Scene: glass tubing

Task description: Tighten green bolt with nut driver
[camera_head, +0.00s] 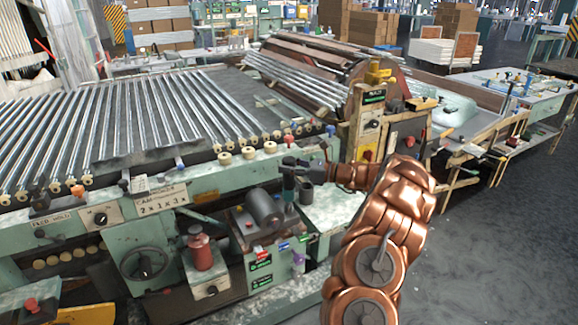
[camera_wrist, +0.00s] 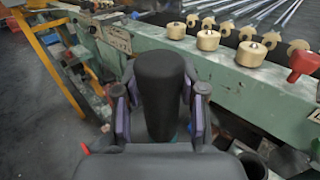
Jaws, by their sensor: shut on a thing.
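My gripper (camera_head: 290,167) is above the green machine's front ledge. In the wrist view its two fingers stand on either side of a dark, thick, rounded handle (camera_wrist: 160,85), apparently the nut driver, and are shut on it. The handle is upright; a little teal shows at its lower part. In the head view the nut driver (camera_head: 289,187) hangs below the gripper, and its tip cannot be made out. A small green patch (camera_head: 302,238) beside red and blue ones on the machine's lower front may mark the green bolt; it is too small to tell.
A dark open cup (camera_head: 306,193) stands just right of the tool; it also shows in the wrist view (camera_wrist: 254,165). A grey motor cylinder (camera_head: 264,208) is to the left. Pale round knobs (camera_wrist: 208,40) line the green machine rail (camera_wrist: 225,77). Open floor (camera_head: 480,240) lies right.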

